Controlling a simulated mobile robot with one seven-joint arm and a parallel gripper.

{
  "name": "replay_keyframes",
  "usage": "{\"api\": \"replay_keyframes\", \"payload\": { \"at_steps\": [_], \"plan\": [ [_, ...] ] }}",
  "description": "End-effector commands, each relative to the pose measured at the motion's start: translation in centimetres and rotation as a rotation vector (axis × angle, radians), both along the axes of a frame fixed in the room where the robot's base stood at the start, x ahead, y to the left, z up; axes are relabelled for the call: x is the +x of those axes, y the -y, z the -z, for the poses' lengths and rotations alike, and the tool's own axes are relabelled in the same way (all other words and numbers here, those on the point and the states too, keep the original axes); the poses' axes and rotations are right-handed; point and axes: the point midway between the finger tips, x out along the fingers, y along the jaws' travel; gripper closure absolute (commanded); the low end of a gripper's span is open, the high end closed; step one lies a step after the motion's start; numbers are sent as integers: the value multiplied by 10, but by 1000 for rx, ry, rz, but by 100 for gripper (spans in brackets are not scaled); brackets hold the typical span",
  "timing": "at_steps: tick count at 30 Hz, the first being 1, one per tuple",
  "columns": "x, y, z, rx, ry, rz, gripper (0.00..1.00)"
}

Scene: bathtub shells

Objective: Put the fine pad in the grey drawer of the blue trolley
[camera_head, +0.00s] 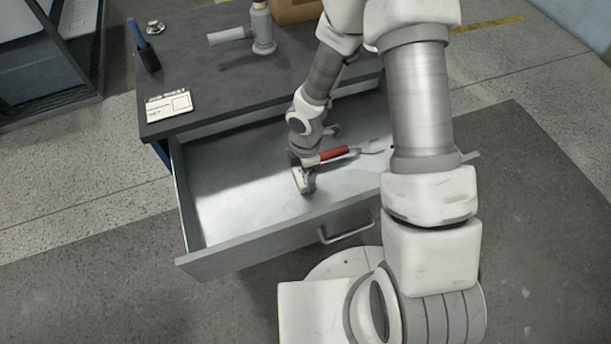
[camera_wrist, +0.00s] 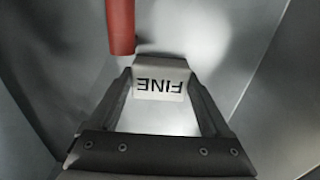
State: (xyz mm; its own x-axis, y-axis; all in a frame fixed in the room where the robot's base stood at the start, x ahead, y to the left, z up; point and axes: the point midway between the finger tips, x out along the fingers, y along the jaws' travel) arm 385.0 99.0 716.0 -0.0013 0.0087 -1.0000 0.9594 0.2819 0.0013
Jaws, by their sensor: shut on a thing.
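The fine pad (camera_wrist: 162,82) is a pale block with "FINE" in dark letters, upside down in the wrist view. My gripper (camera_wrist: 162,92) is shut on it, one finger at each side. In the head view my gripper (camera_head: 304,182) is inside the open grey drawer (camera_head: 228,256), and the pad shows only as a small pale piece at the fingers. I cannot tell whether the pad touches the drawer floor. The drawer is pulled out from the trolley (camera_head: 210,62), whose top is dark and whose side shows a little blue.
A red-handled tool (camera_head: 335,153) lies in the drawer right beside my gripper; its red handle (camera_wrist: 121,28) also shows in the wrist view. On the trolley top are a label card (camera_head: 170,106), a dark blue cylinder (camera_head: 144,48) and a grey fitting (camera_head: 262,30). The drawer's left side is clear.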

Motion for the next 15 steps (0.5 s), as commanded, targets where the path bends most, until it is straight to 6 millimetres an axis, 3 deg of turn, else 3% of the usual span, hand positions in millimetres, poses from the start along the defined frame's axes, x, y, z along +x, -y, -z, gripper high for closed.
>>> {"api": "replay_keyframes", "payload": {
  "at_steps": [6, 7, 9, 15],
  "plan": [
    [0, 1, 3, -1, 0, 1, 71],
    [0, 1, 3, -1, 0, 1, 13],
    [0, 1, 3, -1, 0, 1, 1],
    [0, 1, 2, -1, 0, 0, 0]
  ]
}}
